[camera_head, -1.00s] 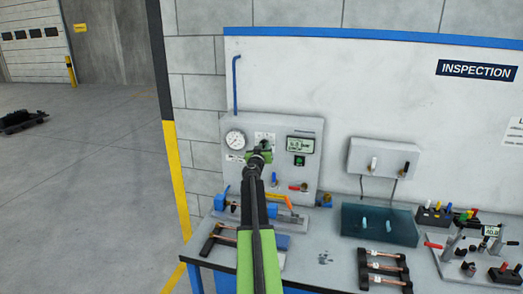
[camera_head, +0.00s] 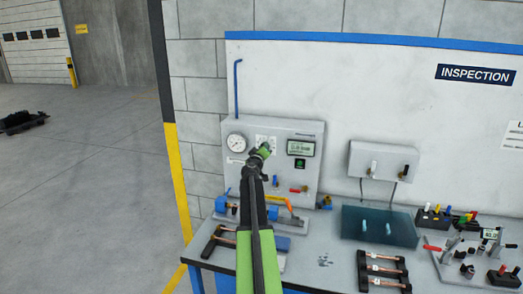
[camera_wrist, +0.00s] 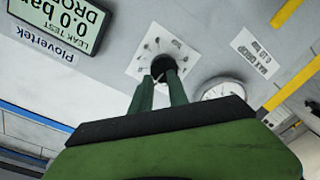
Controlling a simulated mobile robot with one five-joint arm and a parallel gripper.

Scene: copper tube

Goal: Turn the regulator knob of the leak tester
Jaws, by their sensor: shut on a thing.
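The leak tester (camera_head: 305,193) is a grey panel against the wall at the back of the bench. My gripper (camera_head: 263,150) is at its upper middle, in front of a white marked plate (camera_head: 262,139). In the wrist view the black regulator knob (camera_wrist: 164,64) stands in the middle of this plate (camera_wrist: 180,48), which appears turned. My gripper's two fingers (camera_wrist: 160,82) are shut on the knob, one on each side, and hide part of it. The tester's display (camera_wrist: 62,28) reads "LEAK TEST", "0.0 bar" and "DROP", partly cut off.
A round gauge (camera_head: 236,143) is left of the plate, and a green button (camera_head: 299,164) sits below the display. Blue and red valve handles (camera_head: 298,190) are lower on the panel. Clamps, a teal tray (camera_head: 380,226) and fixtures crowd the bench. Open floor lies left.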

